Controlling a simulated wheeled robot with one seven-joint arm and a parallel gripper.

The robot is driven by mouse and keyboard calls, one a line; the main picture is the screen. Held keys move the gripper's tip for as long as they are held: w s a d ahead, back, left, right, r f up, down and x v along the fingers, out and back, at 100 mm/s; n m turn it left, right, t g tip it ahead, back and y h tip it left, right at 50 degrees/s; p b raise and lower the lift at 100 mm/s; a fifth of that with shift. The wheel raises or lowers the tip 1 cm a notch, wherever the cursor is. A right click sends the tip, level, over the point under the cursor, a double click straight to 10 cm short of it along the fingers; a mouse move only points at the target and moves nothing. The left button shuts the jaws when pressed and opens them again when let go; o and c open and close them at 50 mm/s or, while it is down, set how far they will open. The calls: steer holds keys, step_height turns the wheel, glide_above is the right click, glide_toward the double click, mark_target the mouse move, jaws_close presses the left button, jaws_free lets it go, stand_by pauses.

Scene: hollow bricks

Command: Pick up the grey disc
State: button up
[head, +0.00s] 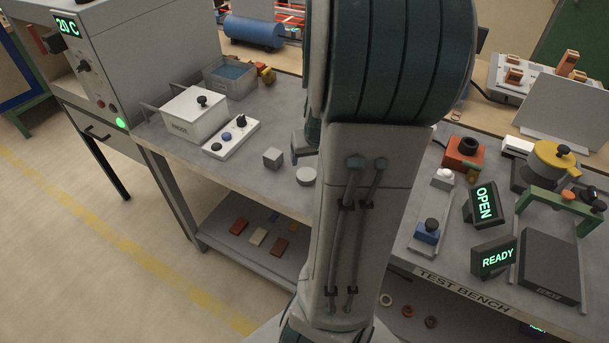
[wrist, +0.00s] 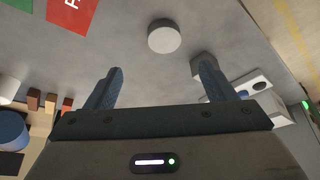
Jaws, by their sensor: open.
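The grey disc (head: 305,176) lies flat on the grey bench top, right of a small grey cube (head: 272,157) and beside my arm. In the wrist view the disc (wrist: 164,38) shows as a pale round shape beyond the fingertips, roughly centred between them. My gripper (wrist: 160,70) is open and empty, with its two blue fingers apart. The cube (wrist: 201,60) shows partly behind the right finger in that view. In the head view my arm hides most of the gripper.
A white lidded box (head: 193,117) and a white knob panel (head: 231,137) stand left of the cube. Right of my arm are OPEN (head: 484,204) and READY (head: 493,258) signs. The bench around the disc is mostly clear.

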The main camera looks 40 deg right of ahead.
steer(key=b+x, duration=0.1)
steer(key=x, duration=0.5)
steer(key=shift+f, duration=0.1)
steer(key=x, duration=0.1)
steer(key=b+x, duration=0.1)
steer(key=x, duration=0.2)
steer(key=shift+w+a, duration=0.1)
steer(key=shift+a, duration=0.3)
steer(key=shift+w+d+f, duration=0.2)
steer(key=shift+w+f, duration=0.05)
steer(key=shift+f, duration=0.3)
steer(key=c, duration=1.1)
steer(key=shift+r, duration=0.1)
